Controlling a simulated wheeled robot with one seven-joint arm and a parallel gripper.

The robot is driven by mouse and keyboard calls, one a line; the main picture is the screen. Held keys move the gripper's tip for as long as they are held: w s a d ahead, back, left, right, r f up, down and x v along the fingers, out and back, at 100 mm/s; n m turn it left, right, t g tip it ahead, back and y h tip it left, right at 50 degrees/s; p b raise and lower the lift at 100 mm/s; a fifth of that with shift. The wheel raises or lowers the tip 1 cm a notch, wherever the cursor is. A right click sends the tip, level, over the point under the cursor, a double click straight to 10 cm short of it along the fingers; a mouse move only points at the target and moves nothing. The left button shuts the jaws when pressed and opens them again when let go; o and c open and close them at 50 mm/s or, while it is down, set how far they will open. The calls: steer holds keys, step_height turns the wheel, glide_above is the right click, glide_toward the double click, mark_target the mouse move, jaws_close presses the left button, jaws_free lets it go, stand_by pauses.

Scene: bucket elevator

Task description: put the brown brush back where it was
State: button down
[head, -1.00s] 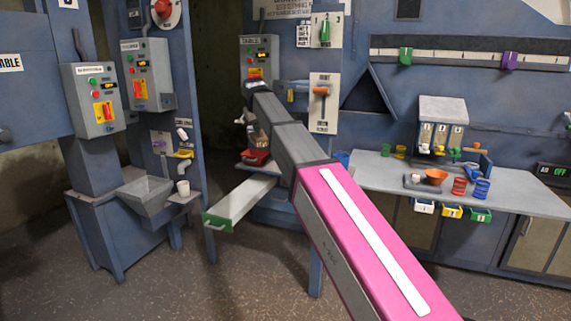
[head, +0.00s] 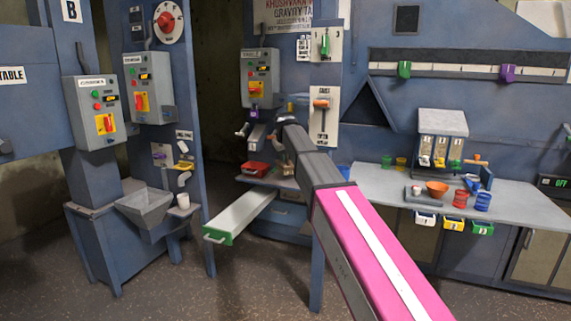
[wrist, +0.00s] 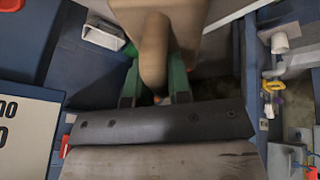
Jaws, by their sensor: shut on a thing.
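The brown brush (wrist: 153,50) shows in the wrist view as a rounded tan handle with a wider tan part at the top edge. My gripper (wrist: 154,85) has green fingers on both sides of the handle and is shut on it. In the head view my gripper (head: 278,140) is small and partly hidden at the far end of my arm, in front of the column by the table panel. The bristles cannot be made out. I cannot tell which place the brush came from.
A long pale tray with a green front (head: 240,218) juts out below. A red bin (head: 256,169) sits on a ledge beside my gripper. A grey workbench (head: 510,205) with cups and an orange bowl (head: 437,188) lies right. A hopper (head: 145,207) stands left.

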steer(key=shift+f, duration=1.45)
steer(key=shift+f, duration=0.15)
steer(key=c, duration=1.1)
jaws_free()
steer(key=shift+o, duration=0.2)
steer(key=v, duration=1.2)
